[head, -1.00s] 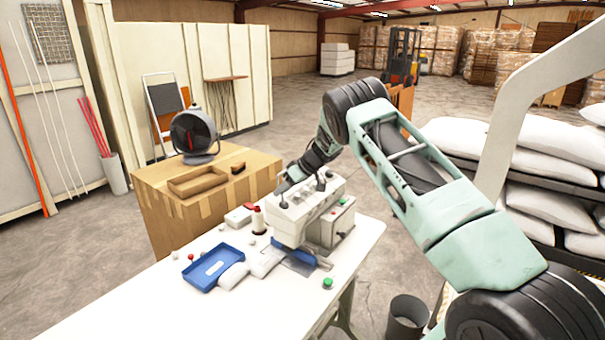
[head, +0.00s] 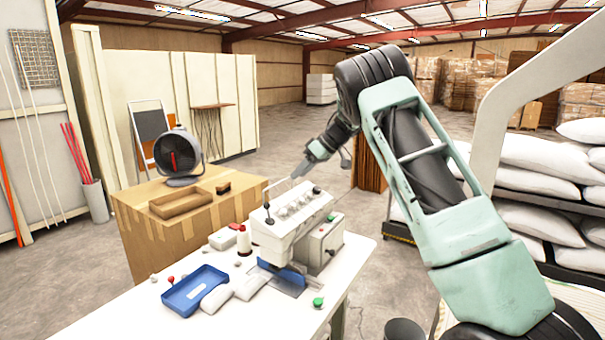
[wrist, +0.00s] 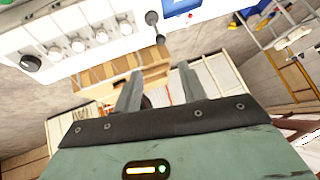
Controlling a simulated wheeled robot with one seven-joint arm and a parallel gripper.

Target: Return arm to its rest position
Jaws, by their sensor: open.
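My arm rises over the right side of the head view, its green upper link bent at a black elbow joint. My gripper (head: 283,183) is beyond the elbow, above and behind the white sewing machine (head: 290,222). In the wrist view my gripper (wrist: 160,92) shows two grey fingers apart, with nothing between them. The machine's knobbed front (wrist: 70,40) fills the upper left of the wrist view, close to the fingers. I cannot tell the exact gap between the fingers and the machine.
The white table (head: 120,318) holds a blue tray (head: 194,291), white pieces and a control box (head: 322,243). A cardboard box (head: 178,232) with a fan (head: 178,153) stands behind. White sacks (head: 535,212) are stacked at right. Floor beyond the table is open.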

